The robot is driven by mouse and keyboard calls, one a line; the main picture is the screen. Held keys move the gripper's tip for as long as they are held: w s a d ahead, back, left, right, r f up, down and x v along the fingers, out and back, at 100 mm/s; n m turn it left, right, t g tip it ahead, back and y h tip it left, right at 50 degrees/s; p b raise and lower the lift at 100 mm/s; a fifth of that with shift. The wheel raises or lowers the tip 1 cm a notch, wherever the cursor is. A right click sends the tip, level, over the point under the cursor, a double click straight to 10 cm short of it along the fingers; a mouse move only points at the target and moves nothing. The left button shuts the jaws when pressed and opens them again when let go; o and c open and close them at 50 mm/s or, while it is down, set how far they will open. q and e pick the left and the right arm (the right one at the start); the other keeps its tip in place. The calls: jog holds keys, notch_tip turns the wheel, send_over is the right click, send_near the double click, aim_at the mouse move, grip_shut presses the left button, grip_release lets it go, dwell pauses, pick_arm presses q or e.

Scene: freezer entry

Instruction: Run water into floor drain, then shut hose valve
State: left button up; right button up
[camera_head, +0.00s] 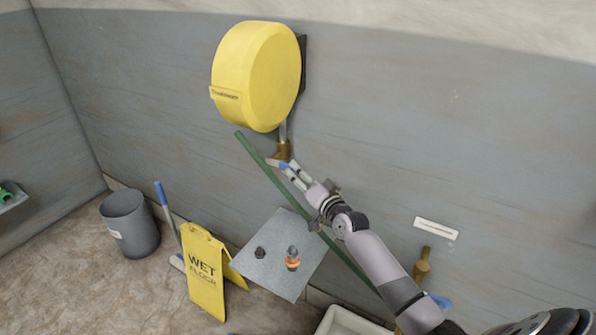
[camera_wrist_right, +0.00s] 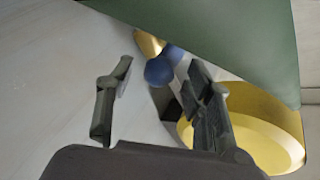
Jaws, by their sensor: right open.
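The yellow hose reel (camera_head: 256,75) hangs on the grey wall. Below it a brass valve (camera_head: 283,149) sits on a short pipe. My right gripper (camera_head: 279,166) is at this valve, open. In the right wrist view, a blue rounded handle (camera_wrist_right: 159,71) and brass (camera_wrist_right: 149,43) show just beyond and between the open fingers (camera_wrist_right: 158,95); I cannot tell whether they touch. A green hose-like length (camera_head: 262,163) runs diagonally past my right arm and partly behind it; it crosses the top of the wrist view (camera_wrist_right: 230,35). No floor drain can be made out. My left gripper is out of view.
A metal plate (camera_head: 262,230) holds a black fitting (camera_head: 260,253) and an orange-banded one (camera_head: 292,262). A yellow wet-floor sign (camera_head: 205,282), grey bin (camera_head: 130,226) and blue-handled tool (camera_head: 162,197) stand left. A brass fitting (camera_head: 422,268) and pale basin (camera_head: 348,323) are lower right.

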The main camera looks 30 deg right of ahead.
jog(key=shift+w, duration=1.15)
jog(key=shift+c, duration=0.3)
jog(key=c, duration=0.4)
jog(key=shift+s, duration=0.1)
grip_shut()
jog(key=shift+f, duration=0.1)
